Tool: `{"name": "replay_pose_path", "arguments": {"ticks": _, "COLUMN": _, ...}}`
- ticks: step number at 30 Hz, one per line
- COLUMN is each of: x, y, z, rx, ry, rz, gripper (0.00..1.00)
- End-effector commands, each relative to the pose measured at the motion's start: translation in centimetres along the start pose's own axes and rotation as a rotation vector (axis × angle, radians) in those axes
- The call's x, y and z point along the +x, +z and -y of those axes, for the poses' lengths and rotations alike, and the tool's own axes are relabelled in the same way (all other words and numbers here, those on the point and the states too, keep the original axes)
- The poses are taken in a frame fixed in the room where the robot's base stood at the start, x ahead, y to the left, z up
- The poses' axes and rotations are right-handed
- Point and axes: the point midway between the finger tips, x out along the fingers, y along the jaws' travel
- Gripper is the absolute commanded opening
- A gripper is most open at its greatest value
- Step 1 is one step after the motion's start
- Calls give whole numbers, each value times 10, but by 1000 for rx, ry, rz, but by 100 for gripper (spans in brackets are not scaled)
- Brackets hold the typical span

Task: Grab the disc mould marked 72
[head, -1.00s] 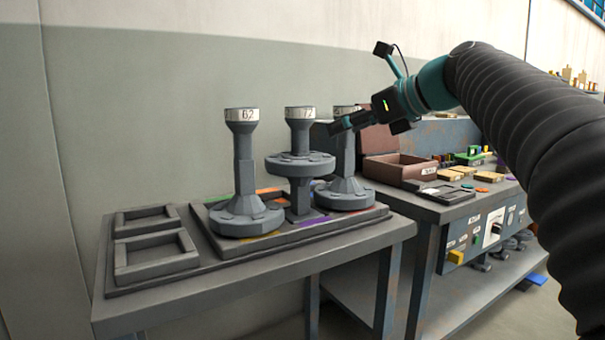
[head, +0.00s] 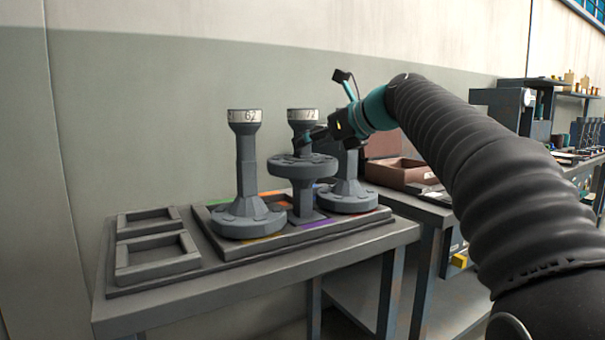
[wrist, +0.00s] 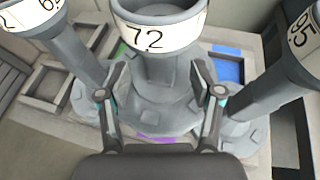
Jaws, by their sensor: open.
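The disc mould marked 72 (head: 302,168) is grey, with a white-labelled top, a stem and a wide disc. It sits upright in the middle of three moulds, its disc higher than the others. In the wrist view, the mould marked 72 (wrist: 155,38) is straight ahead, its label readable. My gripper (wrist: 160,82) is open, one finger on each side of its stem, with gaps visible. In the head view, my gripper (head: 312,138) is at the stem, above the disc, coming from the right. It partly hides the stem and the mould behind.
The mould marked 62 (head: 246,185) stands close on the left. Another mould (head: 347,190) stands close on the right; its label reads 95 in the wrist view (wrist: 302,40). Two empty square frames (head: 155,255) lie at the table's left. A brown box (head: 395,170) stands beyond.

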Motion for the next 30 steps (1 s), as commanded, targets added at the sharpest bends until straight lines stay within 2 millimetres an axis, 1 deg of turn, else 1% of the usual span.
{"name": "replay_pose_path", "arguments": {"ticks": 1, "x": 10, "y": -2, "z": 1, "rx": 0, "ry": 3, "rz": -2, "gripper": 65}}
{"name": "replay_pose_path", "arguments": {"ticks": 3, "x": 20, "y": -1, "z": 2, "rx": -1, "ry": 3, "rz": -2, "gripper": 65}}
{"name": "replay_pose_path", "arguments": {"ticks": 6, "x": 30, "y": -1, "z": 1, "rx": -1, "ry": 2, "rz": -1, "gripper": 65}}
{"name": "replay_pose_path", "arguments": {"ticks": 13, "x": 32, "y": 0, "z": 2, "rx": -1, "ry": 1, "rz": -1, "gripper": 65}}
{"name": "replay_pose_path", "arguments": {"ticks": 14, "x": 32, "y": 0, "z": 2, "rx": -1, "ry": 1, "rz": -1, "gripper": 63}}
{"name": "replay_pose_path", "arguments": {"ticks": 15, "x": 32, "y": 0, "z": 2, "rx": -1, "ry": 1, "rz": -1, "gripper": 53}}
{"name": "replay_pose_path", "arguments": {"ticks": 17, "x": 32, "y": 0, "z": 2, "rx": -1, "ry": 1, "rz": -1, "gripper": 38}}
{"name": "replay_pose_path", "arguments": {"ticks": 18, "x": 32, "y": 0, "z": 2, "rx": -1, "ry": 0, "rz": -1, "gripper": 28}}
{"name": "replay_pose_path", "arguments": {"ticks": 20, "x": 32, "y": 0, "z": 2, "rx": -1, "ry": 0, "rz": -1, "gripper": 13}}
{"name": "replay_pose_path", "arguments": {"ticks": 21, "x": 32, "y": 0, "z": 2, "rx": -1, "ry": 0, "rz": -1, "gripper": 3}}
{"name": "replay_pose_path", "arguments": {"ticks": 22, "x": 32, "y": 0, "z": 2, "rx": -1, "ry": 1, "rz": -1, "gripper": 0}}
{"name": "replay_pose_path", "arguments": {"ticks": 30, "x": 31, "y": 1, "z": 1, "rx": -2, "ry": 0, "rz": 1, "gripper": 0}}
